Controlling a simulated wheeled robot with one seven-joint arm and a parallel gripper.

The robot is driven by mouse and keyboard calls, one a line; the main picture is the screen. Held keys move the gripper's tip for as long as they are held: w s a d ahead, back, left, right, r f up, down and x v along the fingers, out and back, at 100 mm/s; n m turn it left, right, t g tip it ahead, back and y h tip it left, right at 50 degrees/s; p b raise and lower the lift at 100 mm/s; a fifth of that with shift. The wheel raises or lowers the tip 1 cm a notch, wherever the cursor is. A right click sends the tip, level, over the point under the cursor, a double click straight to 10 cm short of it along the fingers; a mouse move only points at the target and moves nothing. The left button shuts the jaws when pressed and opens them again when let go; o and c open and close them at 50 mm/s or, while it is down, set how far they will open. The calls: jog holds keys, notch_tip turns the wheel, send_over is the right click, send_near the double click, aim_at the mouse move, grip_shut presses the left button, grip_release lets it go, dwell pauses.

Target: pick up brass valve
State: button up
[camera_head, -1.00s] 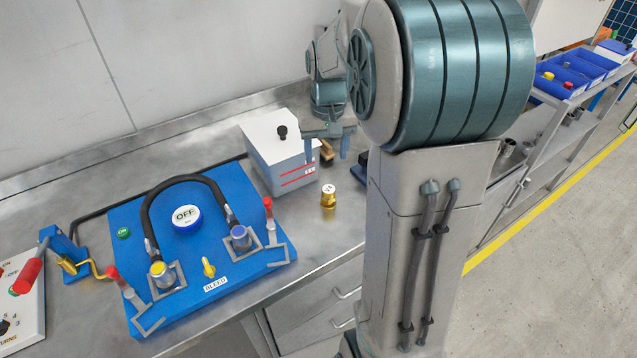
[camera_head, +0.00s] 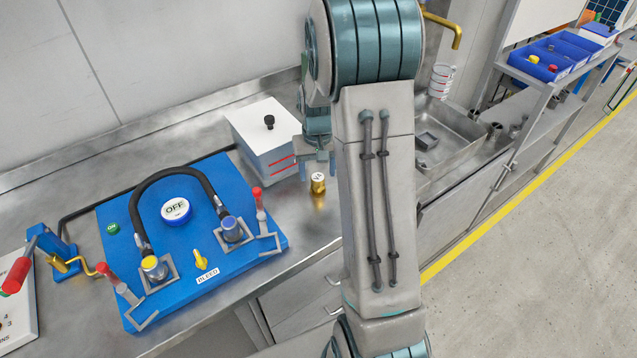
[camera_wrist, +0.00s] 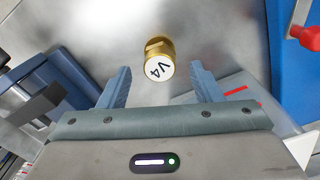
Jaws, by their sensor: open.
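The brass valve (camera_head: 318,183) is a small brass cylinder with a white top, standing upright on the steel bench to the right of the blue panel. In the wrist view the brass valve (camera_wrist: 159,58) shows its white cap marked V4, lying just beyond and between the fingertips. My gripper (camera_wrist: 160,80) is open and empty, its two blue-grey fingers spread to either side. In the head view my gripper (camera_head: 318,166) is close to the valve on its far side, partly behind my arm.
A white box (camera_head: 264,138) with a black knob stands behind and left of the valve. The blue panel (camera_head: 240,268) with hose, OFF button and red-handled clamps is to the left. A sink (camera_head: 440,140) lies right of my arm. Bench in front of the valve is bare.

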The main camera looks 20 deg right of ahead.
aim_at(318, 177)
jog(key=shift+f+p, duration=0.3)
jog(key=shift+f, duration=1.7)
grip_shut()
jog(key=shift+r, duration=0.1)
